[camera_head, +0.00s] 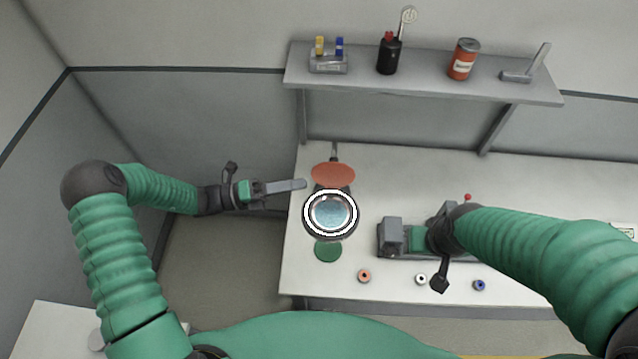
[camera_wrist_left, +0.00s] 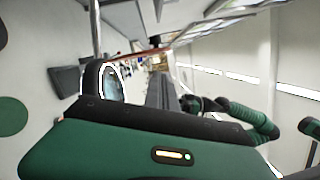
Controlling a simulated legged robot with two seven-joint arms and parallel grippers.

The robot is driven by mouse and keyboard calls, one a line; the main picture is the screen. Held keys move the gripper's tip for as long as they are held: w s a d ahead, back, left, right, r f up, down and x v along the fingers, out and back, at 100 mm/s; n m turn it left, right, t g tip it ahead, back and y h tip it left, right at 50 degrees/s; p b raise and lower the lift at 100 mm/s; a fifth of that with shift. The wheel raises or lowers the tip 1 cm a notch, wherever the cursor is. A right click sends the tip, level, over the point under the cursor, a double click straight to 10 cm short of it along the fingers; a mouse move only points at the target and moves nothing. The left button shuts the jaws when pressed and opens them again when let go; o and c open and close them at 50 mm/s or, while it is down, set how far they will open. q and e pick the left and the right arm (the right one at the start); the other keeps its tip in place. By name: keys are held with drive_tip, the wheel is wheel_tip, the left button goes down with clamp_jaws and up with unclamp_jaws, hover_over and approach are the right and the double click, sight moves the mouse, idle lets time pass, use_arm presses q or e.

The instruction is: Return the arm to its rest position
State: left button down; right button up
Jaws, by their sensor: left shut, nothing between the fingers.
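My left gripper (camera_head: 300,185) reaches in from the left, its thin grey fingers shut and empty, pointing right over the table's left edge. It also shows in the left wrist view (camera_wrist_left: 158,90). A white ring with dark edges (camera_head: 308,213) surrounds a round bluish disc (camera_head: 331,212), just below and right of the left fingertips. My right gripper (camera_head: 392,236) is over the table right of the ring, pointing left; its finger opening does not show clearly.
The white table (camera_head: 300,270) holds an orange disc (camera_head: 333,174), a green disc (camera_head: 328,251) and small rings, orange (camera_head: 364,276), white (camera_head: 421,279) and blue (camera_head: 480,285). A wall shelf (camera_head: 425,84) holds a red can (camera_head: 463,60) and tools. Floor is clear below my left gripper.

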use_arm(q)
drive_tip(key=b+v, duration=0.3)
drive_tip(key=v, duration=0.6)
drive_tip(key=s+d+f+m+g+y+b, duration=0.3)
drive_tip(key=s+d+f+m+g+y, duration=0.15)
drive_tip(key=s+f+m+g, duration=0.35)
drive_tip(key=s+a+f+m+t+y+b, duration=0.1)
drive_tip(key=s+a+m+t+y+b, duration=0.1)
drive_tip(key=m+y, duration=0.5)
drive_tip(key=s+a+f+m+t+y+b, duration=0.2)
drive_tip(key=m+y, duration=0.5)
drive_tip(key=m, duration=1.2)
drive_tip(key=shift+s+a+t+b, duration=0.35)
drive_tip(key=shift+a+t+b, duration=0.55)
drive_tip(key=shift+t, duration=0.2)
